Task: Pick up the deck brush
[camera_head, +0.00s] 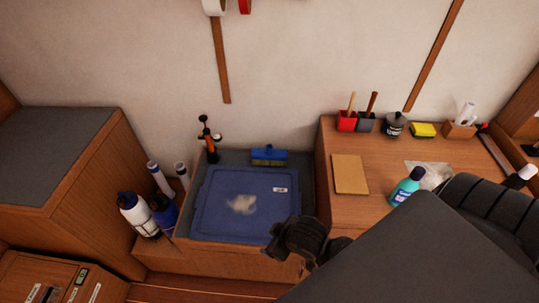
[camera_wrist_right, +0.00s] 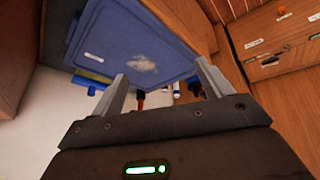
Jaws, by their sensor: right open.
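The deck brush, a blue block with yellowish-green bristles (camera_head: 269,155), stands at the back of a grey recess, against the wall behind a blue lid-like panel (camera_head: 215,215). In the right wrist view the brush shows at the left as a blue and yellow strip (camera_wrist_right: 92,77), outside the fingers. My right gripper (camera_head: 275,249) is over the front right corner of the blue panel, well in front of the brush and apart from it. Its two fingers (camera_wrist_right: 160,76) are spread and empty. My left gripper is not in view.
An orange and black hand pump (camera_head: 210,148) stands left of the brush. Bottles (camera_head: 137,213) and rolled tubes stand further left. The wooden counter (camera_head: 345,212) at right holds a teal bottle (camera_head: 405,187), cups and a sponge.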

